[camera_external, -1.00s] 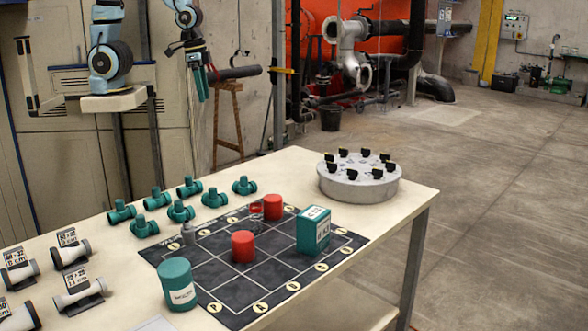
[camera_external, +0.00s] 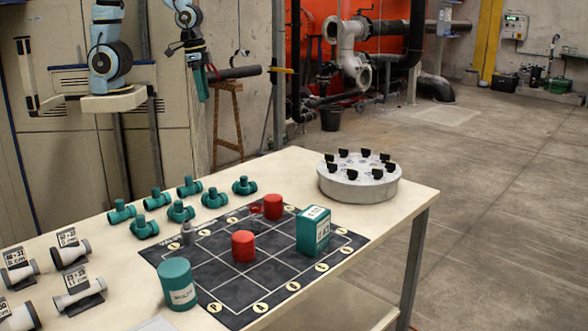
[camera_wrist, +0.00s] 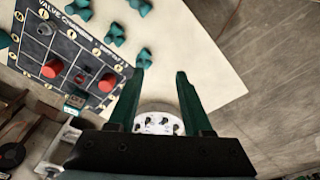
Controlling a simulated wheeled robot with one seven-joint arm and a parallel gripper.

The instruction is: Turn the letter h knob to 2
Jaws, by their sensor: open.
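A round grey drum (camera_external: 358,188) with several black knobs around its top stands at the table's far right corner. The knob letters and numbers are too small to read, so I cannot tell which is the letter h knob or where it points. My gripper (camera_external: 202,94) is in the air beyond the table, at upper left, well apart from the drum. In the wrist view my gripper (camera_wrist: 162,75) has its two dark green fingers spread and empty. The drum (camera_wrist: 158,121) shows between the finger bases, partly hidden by the gripper body.
A black valve grid mat (camera_external: 262,284) holds red cylinders (camera_external: 243,246), a teal box (camera_external: 313,231) and a teal cylinder (camera_external: 177,284). Teal pipe fittings (camera_external: 181,211) and labelled grey pipes (camera_external: 78,293) lie on the left of the table (camera_external: 385,228). Floor on the right is clear.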

